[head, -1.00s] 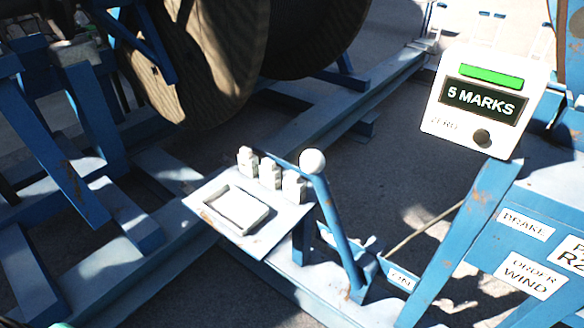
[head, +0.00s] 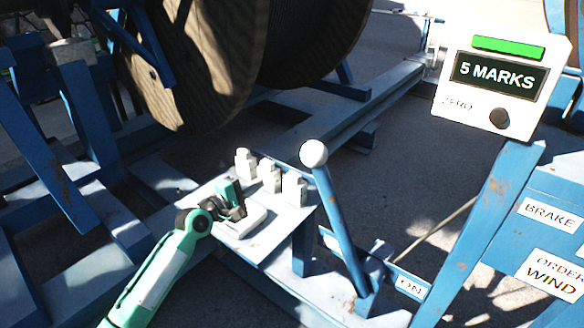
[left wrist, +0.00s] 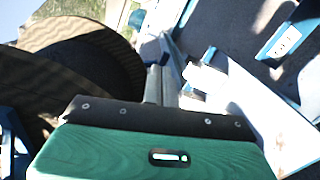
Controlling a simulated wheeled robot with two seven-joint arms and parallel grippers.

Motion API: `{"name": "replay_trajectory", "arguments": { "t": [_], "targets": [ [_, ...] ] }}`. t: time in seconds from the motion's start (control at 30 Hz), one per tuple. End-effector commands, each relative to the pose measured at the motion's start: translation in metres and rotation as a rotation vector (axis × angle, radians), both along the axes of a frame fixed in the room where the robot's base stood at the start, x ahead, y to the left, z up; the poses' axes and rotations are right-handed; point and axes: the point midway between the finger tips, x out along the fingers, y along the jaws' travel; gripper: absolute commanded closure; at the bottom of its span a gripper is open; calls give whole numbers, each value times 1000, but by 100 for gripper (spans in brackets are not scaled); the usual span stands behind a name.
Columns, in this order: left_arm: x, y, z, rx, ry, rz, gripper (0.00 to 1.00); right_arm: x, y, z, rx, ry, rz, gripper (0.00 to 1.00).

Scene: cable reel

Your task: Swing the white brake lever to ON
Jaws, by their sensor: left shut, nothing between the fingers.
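The brake lever (head: 340,225) is a blue bar with a white ball knob (head: 313,153) on top. It stands steeply, its top leaning left. The ON label (head: 410,287) is on the frame to the right of the lever's foot. My left gripper (head: 234,198) is shut and empty, over the white tray plate left of the lever and clear of the knob. My right gripper is not in view.
Several white pegs (head: 269,176) stand between my left gripper and the lever. A white box reading 5 MARKS (head: 497,82) is at the upper right, above a panel with a BRAKE label (head: 549,214). A large cable reel (head: 205,65) stands behind. Open ground lies behind the lever.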

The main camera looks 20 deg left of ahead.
Motion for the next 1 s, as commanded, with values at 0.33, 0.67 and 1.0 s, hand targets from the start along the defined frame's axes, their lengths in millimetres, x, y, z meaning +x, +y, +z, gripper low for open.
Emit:
{"name": "replay_trajectory", "arguments": {
  "t": [0.33,0.67,1.0],
  "targets": [
    [1,0,29,-91,-24,-15,100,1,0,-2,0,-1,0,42],
    [18,-7,31,-89,-24,-14,100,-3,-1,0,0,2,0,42],
    [76,-34,32,-90,-24,-14,100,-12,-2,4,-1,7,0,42]
  ]
}}
